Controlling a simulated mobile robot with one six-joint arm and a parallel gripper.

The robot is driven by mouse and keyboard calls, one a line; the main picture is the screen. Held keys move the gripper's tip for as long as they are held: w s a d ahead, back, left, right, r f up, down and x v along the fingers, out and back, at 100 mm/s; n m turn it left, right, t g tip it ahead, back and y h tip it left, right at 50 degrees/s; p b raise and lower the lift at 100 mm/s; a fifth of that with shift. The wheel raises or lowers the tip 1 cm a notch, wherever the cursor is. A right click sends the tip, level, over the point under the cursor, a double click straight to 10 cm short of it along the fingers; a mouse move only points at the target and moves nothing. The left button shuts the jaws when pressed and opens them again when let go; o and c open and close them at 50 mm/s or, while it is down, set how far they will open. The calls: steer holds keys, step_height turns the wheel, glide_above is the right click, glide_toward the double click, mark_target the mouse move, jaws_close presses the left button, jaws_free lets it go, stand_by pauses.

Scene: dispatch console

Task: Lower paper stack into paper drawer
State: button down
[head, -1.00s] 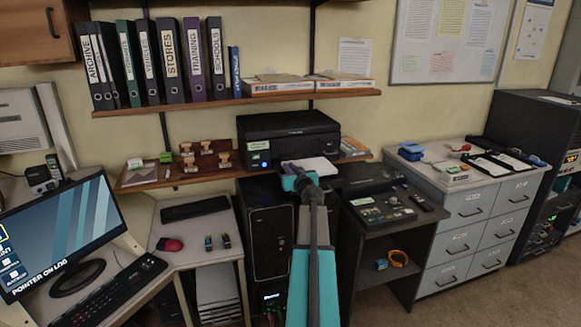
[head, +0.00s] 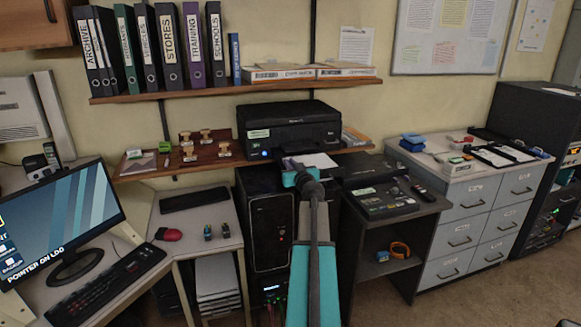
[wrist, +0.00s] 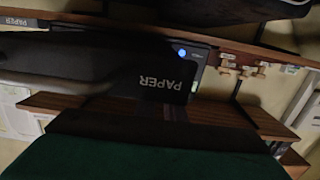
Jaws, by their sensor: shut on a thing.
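My gripper (head: 297,166) is in front of the black printer (head: 290,129), seen mostly from behind my teal wrist. It is shut on the white paper stack (head: 319,160), which shows just beyond it, by the printer's lower front. The fingers and the grip are largely hidden. In the wrist view, a dark front lettered PAPER (wrist: 165,84) faces the camera, with a blue light beside it. I take this as the paper drawer; its opening and the stack's exact position in it cannot be made out.
A wooden shelf (head: 145,174) with several stamps runs left of the printer. A dark console (head: 380,201) stands close on the right. A shelf with binders and boxes (head: 270,73) hangs above. A dark green surface (wrist: 140,163) fills the bottom of the wrist view.

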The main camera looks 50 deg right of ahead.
steer(key=shift+s+a+f+b, duration=0.1)
steer(key=shift+a+f+b, duration=0.05)
steer(key=shift+f+b, duration=0.45)
steer(key=shift+a+b, duration=0.1)
steer(key=shift+b, duration=0.55)
stand_by(0.5)
stand_by(0.4)
steer(key=c, duration=1.8)
jaws_free()
steer(key=shift+o, duration=0.2)
steer(key=shift+w, duration=0.2)
steer(key=shift+s+a+f, duration=0.1)
steer(key=shift+s+a, duration=0.05)
steer(key=r+b+v, duration=0.1)
steer(key=b+v, duration=0.2)
steer(key=v, duration=1)
steer(key=shift+s+b, duration=0.35)
steer(key=shift+s, duration=0.15)
